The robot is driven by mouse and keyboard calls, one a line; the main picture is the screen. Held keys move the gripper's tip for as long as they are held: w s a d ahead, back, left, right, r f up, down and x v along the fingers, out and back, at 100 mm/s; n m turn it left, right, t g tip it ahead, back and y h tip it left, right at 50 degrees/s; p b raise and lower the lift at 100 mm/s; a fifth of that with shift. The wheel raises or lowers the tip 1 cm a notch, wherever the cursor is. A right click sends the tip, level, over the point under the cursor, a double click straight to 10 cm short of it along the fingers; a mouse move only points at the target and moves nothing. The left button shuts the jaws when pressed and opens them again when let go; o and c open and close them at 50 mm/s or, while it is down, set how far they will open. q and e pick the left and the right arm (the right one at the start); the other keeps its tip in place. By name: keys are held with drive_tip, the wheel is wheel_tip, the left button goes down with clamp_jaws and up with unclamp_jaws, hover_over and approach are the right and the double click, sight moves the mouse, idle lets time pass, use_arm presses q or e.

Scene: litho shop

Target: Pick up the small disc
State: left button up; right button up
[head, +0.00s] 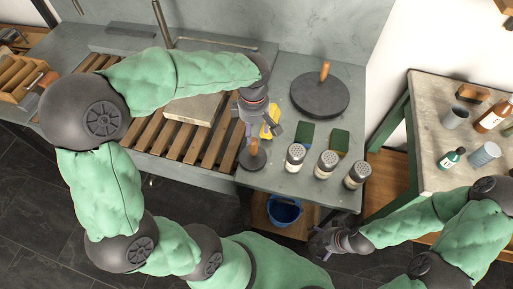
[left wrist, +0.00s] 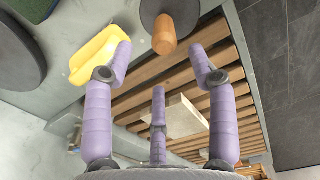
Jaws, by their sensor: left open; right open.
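The small disc (head: 246,161) is dark with an upright wooden handle. It lies at the front of the grey bench, by the right end of the wooden slats. My left gripper (head: 256,132) is just behind and above it, open and empty. In the left wrist view the small disc (left wrist: 187,10) is at the top, partly cut off. Its handle points towards the open fingers of my left gripper (left wrist: 162,70) but is not between them. My right gripper (head: 322,246) is low in front of the bench, away from the disc, open and empty.
A larger disc with a handle (head: 319,96), green sponges (head: 305,135) and several shakers (head: 327,163) stand to the right. A blue bucket (head: 284,212) is below. Pale slabs (head: 196,108) lie on the slats.

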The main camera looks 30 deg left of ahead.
sight(254, 139)
use_arm(q)
wheel_tip(254, 139, down, 5)
drive_tip(key=shift+f+b, duration=0.1)
drive_tip(key=shift+b, duration=0.7)
wheel_tip(254, 139, down, 5)
drive_tip(key=shift+s+b, duration=0.1)
drive_tip(key=shift+b, duration=1.1)
clamp_jaws()
drive_tip(key=shift+a, duration=0.1)
